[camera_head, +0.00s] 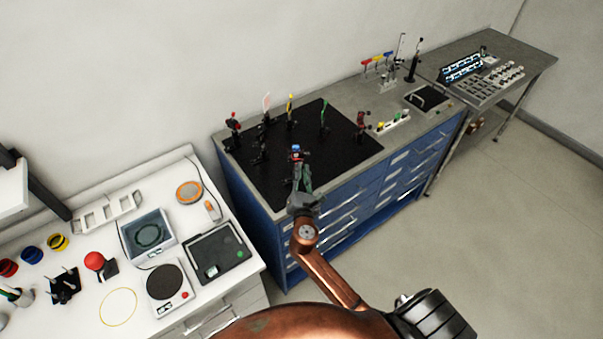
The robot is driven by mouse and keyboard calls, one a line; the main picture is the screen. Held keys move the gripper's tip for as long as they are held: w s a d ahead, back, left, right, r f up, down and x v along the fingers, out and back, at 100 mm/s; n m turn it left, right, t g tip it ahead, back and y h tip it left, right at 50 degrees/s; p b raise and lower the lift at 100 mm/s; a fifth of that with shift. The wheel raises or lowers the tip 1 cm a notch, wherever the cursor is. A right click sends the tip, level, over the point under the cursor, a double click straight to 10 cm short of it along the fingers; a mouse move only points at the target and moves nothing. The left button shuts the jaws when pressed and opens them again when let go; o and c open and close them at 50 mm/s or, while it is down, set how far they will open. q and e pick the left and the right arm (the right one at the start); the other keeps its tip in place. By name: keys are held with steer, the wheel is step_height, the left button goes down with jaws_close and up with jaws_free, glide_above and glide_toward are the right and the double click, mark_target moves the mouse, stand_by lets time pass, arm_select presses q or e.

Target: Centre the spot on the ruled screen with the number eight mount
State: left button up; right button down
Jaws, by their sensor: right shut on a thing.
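My right gripper (303,184) reaches up from below to the front edge of the black breadboard (275,183). It is shut on a small dark mount (296,155) with blue and red parts on top. Its fingertips are small and partly merge with the mount. Several other post mounts stand upright on the board: a red-topped one (234,123), a pale-topped one (267,103), a yellow one (290,108), a green one (324,113) and a dark reddish one (362,122). Mount numbers, screen ruling and the light spot are too small to make out. My left gripper is out of view.
The blue drawer bench (345,205) carries the breadboard. A white tray (393,122) and a rack with coloured handles (378,62) stand to its right. Floor at right is clear.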

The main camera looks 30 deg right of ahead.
steer(key=shift+m+b, duration=0.4)
steer(key=shift+m, duration=0.8)
steer(key=c, duration=1.9)
jaws_free()
steer(key=shift+c, duration=0.2)
steer(key=v, duration=1.2)
steer(key=shift+d, duration=0.1)
